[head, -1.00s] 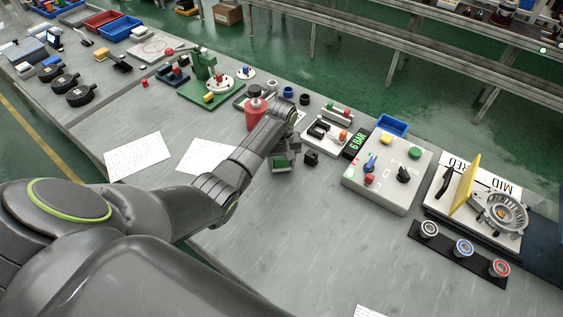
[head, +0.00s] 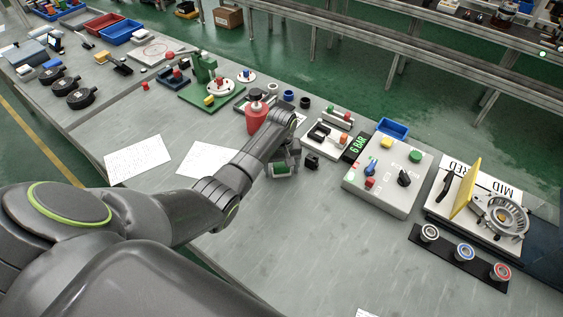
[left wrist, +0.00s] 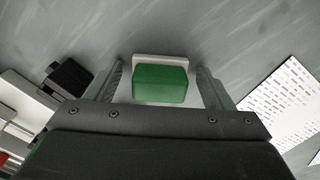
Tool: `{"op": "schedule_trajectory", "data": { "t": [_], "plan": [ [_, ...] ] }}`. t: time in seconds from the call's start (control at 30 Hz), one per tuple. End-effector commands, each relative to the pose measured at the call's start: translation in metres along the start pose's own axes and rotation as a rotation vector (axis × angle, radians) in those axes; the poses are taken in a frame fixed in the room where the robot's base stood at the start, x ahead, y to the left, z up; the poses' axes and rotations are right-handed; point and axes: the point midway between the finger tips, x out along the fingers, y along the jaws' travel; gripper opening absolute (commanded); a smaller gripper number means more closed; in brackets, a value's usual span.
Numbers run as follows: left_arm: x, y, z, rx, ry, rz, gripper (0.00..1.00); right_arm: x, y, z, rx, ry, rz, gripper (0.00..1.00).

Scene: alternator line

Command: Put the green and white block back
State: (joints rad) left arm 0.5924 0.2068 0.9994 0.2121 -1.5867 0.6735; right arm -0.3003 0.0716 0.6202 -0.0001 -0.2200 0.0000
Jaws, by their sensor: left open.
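The green and white block (left wrist: 160,84) lies in the middle of the left wrist view, its green face towards the camera and a white part behind it. In the head view the block (head: 281,169) shows partly beneath my left gripper (head: 286,165). My left gripper (left wrist: 160,76) is open, with one finger on each side of the block. Gaps show between the block and both fingers, so it is not clamped. My right gripper is in neither view.
A small black block (head: 312,163) stands just right of the gripper. A red bottle (head: 257,116) is behind the wrist. A white switch panel (head: 388,177) and a white tray (head: 327,139) are to the right. Paper sheets (head: 207,160) lie left.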

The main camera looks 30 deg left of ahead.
Motion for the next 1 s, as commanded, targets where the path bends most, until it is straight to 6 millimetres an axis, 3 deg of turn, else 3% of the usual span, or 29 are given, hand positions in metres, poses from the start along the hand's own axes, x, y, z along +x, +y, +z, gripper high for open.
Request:
{"op": "schedule_trajectory", "data": {
  "t": [0.23, 0.7, 1.0],
  "plan": [
    [-0.025, 0.000, -0.001, 0.000, 0.004, 0.001, 0.76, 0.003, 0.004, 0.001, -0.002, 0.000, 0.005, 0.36],
    [-0.110, 0.000, -0.001, 0.000, 0.003, 0.001, 0.76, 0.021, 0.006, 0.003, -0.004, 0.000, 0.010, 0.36],
    [-0.123, 0.000, -0.001, -0.001, 0.000, 0.000, 0.76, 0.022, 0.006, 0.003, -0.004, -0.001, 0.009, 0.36]
  ]
}}
